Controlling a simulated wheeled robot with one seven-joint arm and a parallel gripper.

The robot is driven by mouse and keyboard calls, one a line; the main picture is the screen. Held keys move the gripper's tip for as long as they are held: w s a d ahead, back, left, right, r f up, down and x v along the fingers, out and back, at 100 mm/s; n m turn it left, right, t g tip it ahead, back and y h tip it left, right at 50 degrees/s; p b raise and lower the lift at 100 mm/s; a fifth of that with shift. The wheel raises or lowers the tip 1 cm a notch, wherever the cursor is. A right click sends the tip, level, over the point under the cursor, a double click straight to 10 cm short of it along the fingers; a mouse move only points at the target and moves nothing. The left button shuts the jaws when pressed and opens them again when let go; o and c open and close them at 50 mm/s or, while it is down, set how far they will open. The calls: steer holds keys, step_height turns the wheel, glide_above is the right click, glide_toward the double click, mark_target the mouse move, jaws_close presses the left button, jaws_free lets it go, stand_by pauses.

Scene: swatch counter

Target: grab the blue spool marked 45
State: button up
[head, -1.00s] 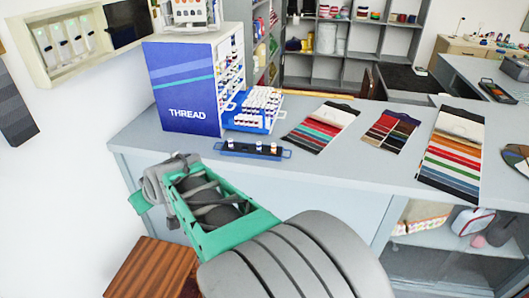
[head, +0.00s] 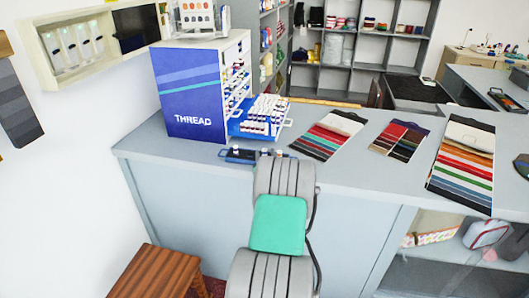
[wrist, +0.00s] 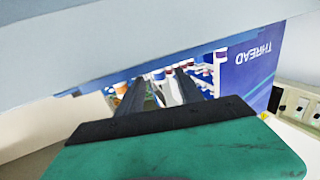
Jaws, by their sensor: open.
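The blue thread cabinet (head: 195,95), lettered THREAD, stands on the counter with a drawer of many small spools (head: 265,112) pulled out to its right. In front of it lies a small dark blue tray (head: 238,155), partly hidden by my arm. I cannot pick out the blue spool marked 45, as no number is legible. My gripper (wrist: 165,82) shows in the wrist view with its two dark fingers apart. White, blue and orange spools (wrist: 158,82) show beyond and between the fingers; whether they touch is unclear. In the head view my arm hides the gripper.
A grey-blue counter (head: 350,175) runs across the scene, with fabric swatch cards (head: 328,135) to the right. In the wrist view a pale slab (wrist: 120,45) crosses the top, close to the fingers. A wooden stool (head: 158,272) stands at lower left.

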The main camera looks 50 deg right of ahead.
steer(key=shift+w+d, duration=0.15)
steer(key=shift+w, duration=0.05)
jaws_close()
stand_by(0.3)
